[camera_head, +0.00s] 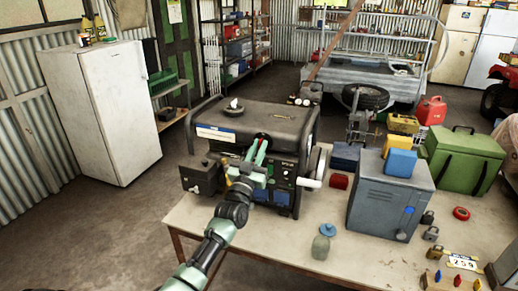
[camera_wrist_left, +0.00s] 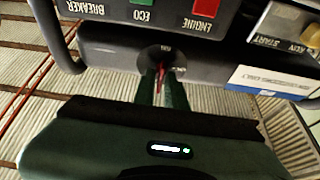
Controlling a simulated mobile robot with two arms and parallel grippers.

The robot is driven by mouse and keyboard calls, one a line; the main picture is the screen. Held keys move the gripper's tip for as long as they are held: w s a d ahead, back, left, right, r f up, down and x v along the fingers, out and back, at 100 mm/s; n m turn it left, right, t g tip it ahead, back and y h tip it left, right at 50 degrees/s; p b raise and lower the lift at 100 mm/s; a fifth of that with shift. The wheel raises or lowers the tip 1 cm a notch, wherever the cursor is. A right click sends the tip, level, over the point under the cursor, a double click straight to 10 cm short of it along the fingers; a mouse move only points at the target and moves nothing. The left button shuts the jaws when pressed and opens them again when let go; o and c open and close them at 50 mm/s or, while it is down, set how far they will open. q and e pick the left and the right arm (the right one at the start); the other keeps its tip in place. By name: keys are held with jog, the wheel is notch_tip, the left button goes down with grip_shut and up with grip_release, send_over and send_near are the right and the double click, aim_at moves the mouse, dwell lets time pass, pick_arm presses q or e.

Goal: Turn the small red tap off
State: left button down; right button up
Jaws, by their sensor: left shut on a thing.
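The small red tap (camera_wrist_left: 161,77) sits in a round dark recess on the generator's front in the left wrist view. That view shows the generator's labels upside down. My left gripper (camera_wrist_left: 163,88) is at the recess, its two green fingers shut on the red tap from both sides. In the head view my left gripper (camera_head: 258,153) reaches up to the front top edge of the dark generator (camera_head: 265,118), and its fingers largely hide the tap. The tap's exact angle is hard to read. My right gripper is not in view.
The generator stands on a workbench (camera_head: 280,240). Right of it are a grey metal box (camera_head: 385,200), a glass jar (camera_head: 320,247) and a green case (camera_head: 462,158). A white fridge (camera_head: 100,110) stands left. The floor at left is open.

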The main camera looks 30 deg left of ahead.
pick_arm(q)
jog(key=shift+m, duration=0.5)
jog(key=m+g+h+p, duration=0.1)
jog(key=m+h, duration=0.1)
jog(key=m, duration=0.5)
jog(key=m+g+h+p, duration=0.1)
jog(key=m+h, duration=0.2)
jog(key=m, duration=0.4)
jog(key=m+g+h+p, duration=0.1)
jog(key=m+g+h, duration=0.1)
jog(key=m, duration=0.5)
jog(key=shift+a+r+h, duration=0.1)
jog(key=shift+h, duration=0.3)
jog(key=shift+m+p, duration=0.3)
jog(key=c, duration=1.5)
grip_release()
jog(key=shift+o, duration=0.2)
